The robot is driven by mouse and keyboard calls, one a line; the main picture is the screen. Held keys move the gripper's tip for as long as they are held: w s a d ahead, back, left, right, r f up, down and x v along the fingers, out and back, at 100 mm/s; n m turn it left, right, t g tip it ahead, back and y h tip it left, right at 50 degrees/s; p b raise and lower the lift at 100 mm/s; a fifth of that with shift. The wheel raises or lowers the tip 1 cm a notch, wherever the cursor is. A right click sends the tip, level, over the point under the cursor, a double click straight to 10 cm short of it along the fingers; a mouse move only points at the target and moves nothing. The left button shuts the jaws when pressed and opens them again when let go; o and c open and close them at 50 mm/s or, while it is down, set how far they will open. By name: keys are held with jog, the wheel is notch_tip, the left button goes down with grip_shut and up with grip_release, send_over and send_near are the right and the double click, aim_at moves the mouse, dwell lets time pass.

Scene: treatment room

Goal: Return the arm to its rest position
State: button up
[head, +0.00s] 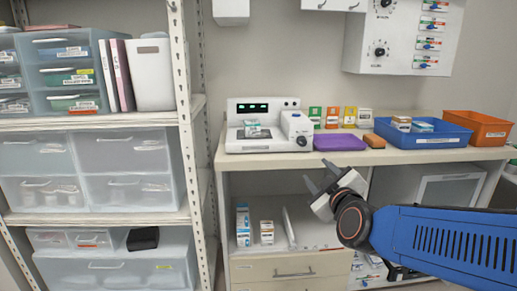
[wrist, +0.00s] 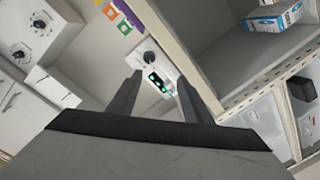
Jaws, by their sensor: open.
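My gripper (head: 318,183) is in the head view, at the end of my blue arm, which reaches in from the right. It is in the air in front of the counter's front edge, its fingers pointing up and to the left. The fingers stand apart with nothing between them. In the wrist view the two fingers (wrist: 155,100) are spread, and the white device with the green display (wrist: 158,82) shows beyond them, not touched.
A counter (head: 420,156) carries the white device (head: 262,133), a purple tray (head: 340,142), a blue bin (head: 440,138) and an orange bin (head: 487,128). Boxes (head: 243,225) stand on the shelf below. A shelving rack (head: 188,120) with clear drawers stands at the left.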

jog(key=s+d+f+m+g, duration=0.2)
jog(key=s+f+m+g, duration=0.1)
jog(key=s, duration=0.5)
jog(key=s+d+f+m+g, duration=0.3)
jog(key=s+f+g, duration=0.2)
jog(key=s+f, duration=0.2)
jog(key=s+d+f+m+g+h, duration=0.1)
jog(key=s+d+f+m+g, duration=0.1)
jog(key=s, duration=0.7)
notch_tip(320, 180, down, 3)
jog(key=shift+s+d+f+m+g, duration=0.15)
jog(key=shift+s+d+m+g, duration=0.3)
jog(key=shift+g, duration=0.75)
